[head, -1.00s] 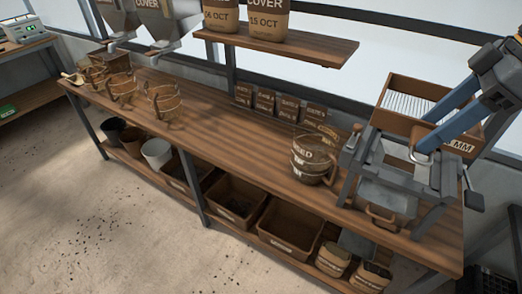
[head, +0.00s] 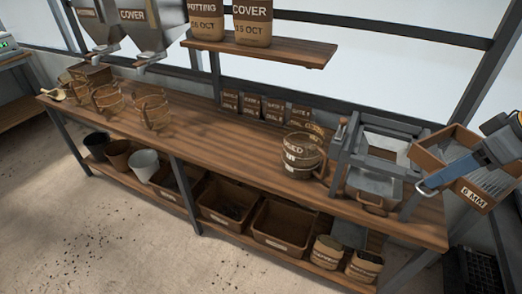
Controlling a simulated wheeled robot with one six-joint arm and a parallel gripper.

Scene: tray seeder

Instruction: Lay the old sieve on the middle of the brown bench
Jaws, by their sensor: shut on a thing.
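The old sieve (head: 472,196), a square brown wooden frame with a wire mesh floor and a white "6 MM" label, is at the far right. My gripper (head: 428,187) is shut on it, with blue and grey parts crossing its near left side. The sieve is tilted in the picture and appears held clear, beside the right end of the brown bench (head: 215,135). The exact grip point is partly hidden by my arm.
A grey metal stand (head: 385,155) fills the bench's right end. A labelled bucket (head: 302,155) stands left of it, and small labelled bags line the back. The middle is clear, below a raised shelf (head: 265,50).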

